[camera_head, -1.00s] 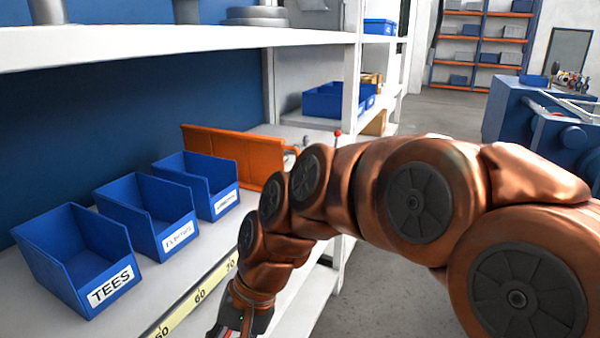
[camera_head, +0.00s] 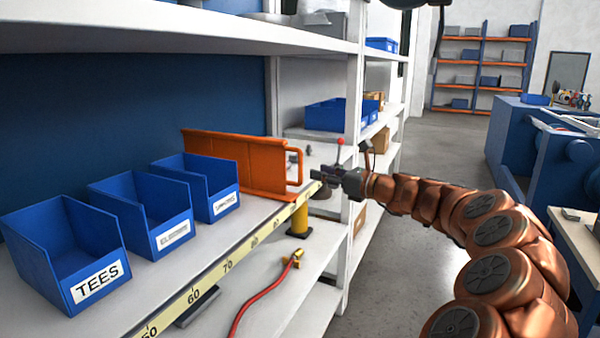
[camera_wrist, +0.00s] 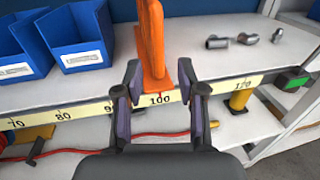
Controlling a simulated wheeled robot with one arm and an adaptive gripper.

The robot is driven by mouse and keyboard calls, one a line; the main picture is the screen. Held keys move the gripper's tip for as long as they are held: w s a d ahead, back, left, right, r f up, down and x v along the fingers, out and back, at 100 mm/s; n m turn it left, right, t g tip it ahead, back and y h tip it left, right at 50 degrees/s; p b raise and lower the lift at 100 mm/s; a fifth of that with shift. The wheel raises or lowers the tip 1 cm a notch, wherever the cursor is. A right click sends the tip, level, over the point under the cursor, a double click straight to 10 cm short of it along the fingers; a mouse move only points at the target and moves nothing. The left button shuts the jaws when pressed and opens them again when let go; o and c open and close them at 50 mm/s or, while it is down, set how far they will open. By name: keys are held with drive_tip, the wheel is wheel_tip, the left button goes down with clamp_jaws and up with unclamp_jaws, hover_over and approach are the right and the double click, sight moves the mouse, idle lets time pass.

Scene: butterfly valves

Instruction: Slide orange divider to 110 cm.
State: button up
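The orange divider (camera_head: 235,160) stands upright across the shelf, right of the blue bins, with its loop handle (camera_head: 300,167) at the front edge. In the wrist view the divider (camera_wrist: 153,45) is seen nearly edge-on, and a small red pointer at its foot sits at about the 100 mark of the yellow scale (camera_wrist: 75,114). My gripper (camera_head: 325,173) is in front of the shelf edge, close to the handle. In the wrist view my gripper (camera_wrist: 158,80) is open, with its fingers on either side of the divider's front, apparently not touching it.
Several blue bins (camera_head: 150,215) stand left of the divider. Grey pipe fittings (camera_wrist: 248,38) lie on the shelf to its right, where the scale shows 120. A white shelf post (camera_head: 352,100) rises beyond. A red hose (camera_head: 262,295) lies below.

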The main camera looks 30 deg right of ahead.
sight(301, 183)
drive_tip(key=p+x, duration=0.1)
drive_tip(key=x, duration=0.6)
drive_tip(key=shift+w+a, duration=0.15)
drive_tip(key=shift+w, duration=0.1)
clamp_jaws()
idle(0.5)
